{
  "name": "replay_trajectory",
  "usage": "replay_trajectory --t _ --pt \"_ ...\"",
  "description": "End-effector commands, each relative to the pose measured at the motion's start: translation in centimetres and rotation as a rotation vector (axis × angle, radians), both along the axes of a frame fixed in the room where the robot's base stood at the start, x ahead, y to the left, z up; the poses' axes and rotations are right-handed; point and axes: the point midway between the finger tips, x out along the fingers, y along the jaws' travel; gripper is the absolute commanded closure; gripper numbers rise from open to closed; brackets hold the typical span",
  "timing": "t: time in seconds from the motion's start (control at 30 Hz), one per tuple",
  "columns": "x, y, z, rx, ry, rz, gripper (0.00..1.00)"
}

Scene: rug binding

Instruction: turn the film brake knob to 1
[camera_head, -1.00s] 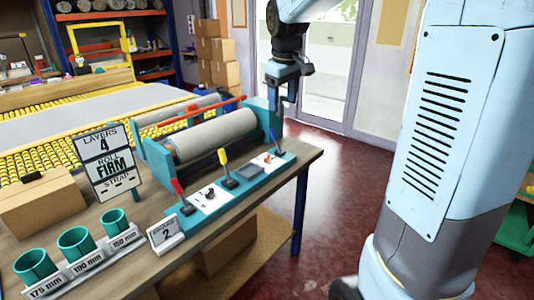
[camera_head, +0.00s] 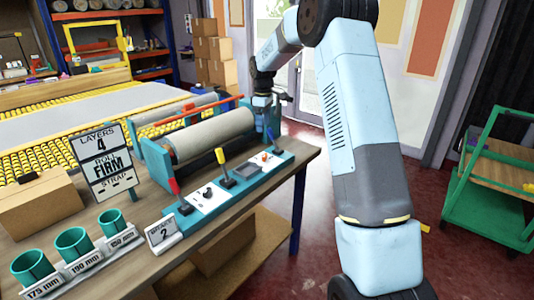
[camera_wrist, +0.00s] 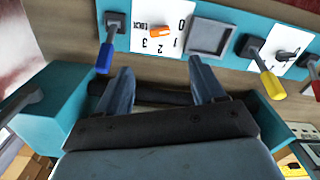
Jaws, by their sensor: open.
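In the wrist view an orange knob (camera_wrist: 161,31) sits on a white dial plate (camera_wrist: 177,12) marked 0, 1, 2, 3 and LOCK. It also shows in the head view as a small orange knob (camera_head: 264,156) at the right of the teal control panel (camera_head: 225,203). Its exact setting is hard to read. A black knob (camera_head: 207,192) is on another white plate further left on the panel. My gripper (camera_wrist: 158,72) is open and empty, its fingers spread below the orange knob in the wrist view, apart from it. In the head view my gripper (camera_head: 264,112) is beside the roller's right end.
A blue lever (camera_wrist: 104,57) stands close beside the orange knob; a yellow lever (camera_head: 222,160) and red lever (camera_head: 175,188) stand further left. A roller (camera_head: 212,133) lies behind the panel. Signs and teal cups (camera_head: 73,243) are at the table's left. A green cart (camera_head: 490,190) stands right.

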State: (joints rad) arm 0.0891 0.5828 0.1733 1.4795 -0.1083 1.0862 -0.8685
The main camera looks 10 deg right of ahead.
Motion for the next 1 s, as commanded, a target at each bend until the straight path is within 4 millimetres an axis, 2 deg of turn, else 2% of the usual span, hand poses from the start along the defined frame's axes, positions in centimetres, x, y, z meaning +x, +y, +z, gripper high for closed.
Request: replay_trajectory --t 0.27,0.8,1.0 --pt "0.1 0.0 -2.7 0.0 0.006 0.005 0.32" --pt "0.1 -0.1 -11.8 0.0 0.006 0.004 0.32" --pt "0.1 -0.2 -13.6 0.0 0.004 0.003 0.32"
